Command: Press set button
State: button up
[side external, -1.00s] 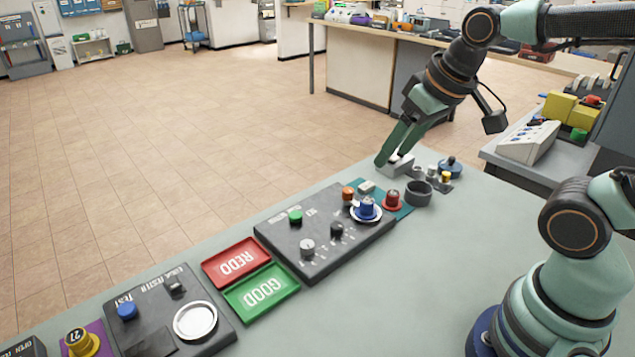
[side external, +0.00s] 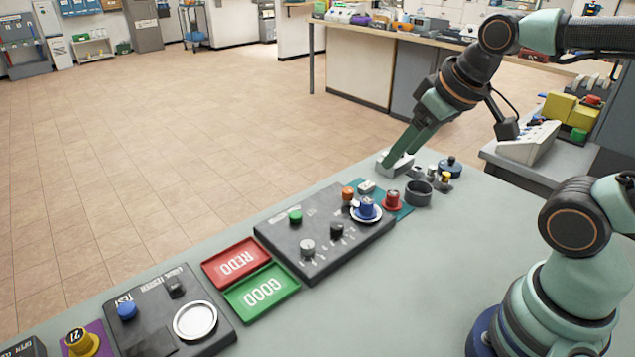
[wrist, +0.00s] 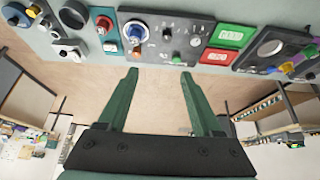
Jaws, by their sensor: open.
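The dark control panel (side external: 320,235) lies on the grey-green bench. It carries a green button (side external: 295,216), grey and black knobs, an orange button (side external: 348,194) and a blue-topped part (side external: 367,207) on a pale ring. The panel's small lettering is unreadable, so I cannot tell which control is marked set. In the wrist view the green button (wrist: 176,60) lies near my right fingertip. My gripper (side external: 391,165) is open and empty, its fingers pointing down near the bench's far edge, beyond the panel. It also shows in the wrist view (wrist: 158,74).
A small grey block (side external: 402,163) is close to my fingertips; contact is unclear. A red knob (side external: 392,200) and dark cup (side external: 418,193) stand right of the panel. The red tray (side external: 231,273) and green tray (side external: 285,288) lie left, then a tester (side external: 150,310) with a blue button.

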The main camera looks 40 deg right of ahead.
grip_shut()
dwell(1.7)
